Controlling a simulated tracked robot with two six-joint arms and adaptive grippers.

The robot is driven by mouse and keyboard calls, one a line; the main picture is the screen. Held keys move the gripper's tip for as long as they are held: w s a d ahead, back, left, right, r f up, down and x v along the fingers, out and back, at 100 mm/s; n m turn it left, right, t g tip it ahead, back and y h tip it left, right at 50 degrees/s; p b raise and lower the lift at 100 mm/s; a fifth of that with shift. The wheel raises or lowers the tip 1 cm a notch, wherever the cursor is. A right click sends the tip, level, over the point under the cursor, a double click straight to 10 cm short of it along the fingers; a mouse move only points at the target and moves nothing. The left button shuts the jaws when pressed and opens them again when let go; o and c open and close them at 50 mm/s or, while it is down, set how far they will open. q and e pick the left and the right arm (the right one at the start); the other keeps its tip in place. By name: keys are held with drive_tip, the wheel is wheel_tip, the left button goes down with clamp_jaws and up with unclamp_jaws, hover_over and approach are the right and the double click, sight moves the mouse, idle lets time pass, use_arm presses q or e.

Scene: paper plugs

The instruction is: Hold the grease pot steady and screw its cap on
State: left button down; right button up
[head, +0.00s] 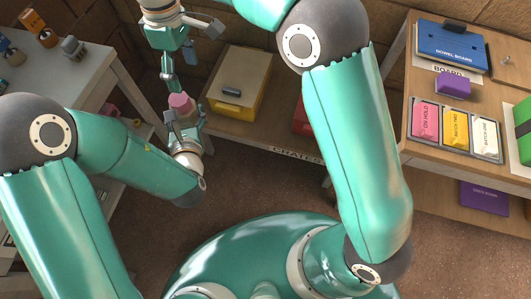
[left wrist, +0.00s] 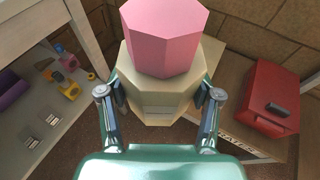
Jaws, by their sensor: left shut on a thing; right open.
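The grease pot (left wrist: 150,108) is a cream, many-sided body in the left wrist view. A pink, many-sided cap (left wrist: 165,42) sits on top of it; I cannot tell how far it is screwed on. The cap also shows in the head view (head: 180,102), above my left gripper (head: 184,122). My left gripper is shut on the pot, one finger on each side; it also shows in the left wrist view (left wrist: 160,108). My right gripper (head: 190,54) is open and empty, above and apart from the cap. The pot is mostly hidden in the head view.
A crate table behind holds a yellow box (head: 236,103) and a red box (head: 301,122), also in the left wrist view (left wrist: 271,98). A grey shelf (head: 88,78) with small parts stands at left. A right table holds a tray (head: 453,150) of colored packets.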

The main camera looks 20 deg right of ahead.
drive_tip(key=s+d+f+m+y, duration=0.1)
drive_tip(key=d+f, duration=0.2)
drive_tip(key=f, duration=0.5)
drive_tip(key=s+d+f+m+g+y, duration=0.1)
drive_tip(key=s+d+f, duration=0.1)
drive_tip(key=f, duration=0.5)
drive_tip(key=s+d+f+m+y, duration=0.1)
drive_tip(key=d+f, duration=0.2)
drive_tip(key=f, duration=0.5)
drive_tip(key=s+d+f+m+t, duration=0.2)
drive_tip(key=s+f+m, duration=0.7)
drive_tip(key=s, duration=0.7)
wheel_tip(320, 180, down, 4)
drive_tip(key=shift+s+d+r+m+t+y, duration=0.25)
drive_tip(key=shift+s+d+m+t+y, duration=0.05)
drive_tip(key=shift+s+d+m+t, duration=0.1)
drive_tip(key=shift+w, duration=0.1)
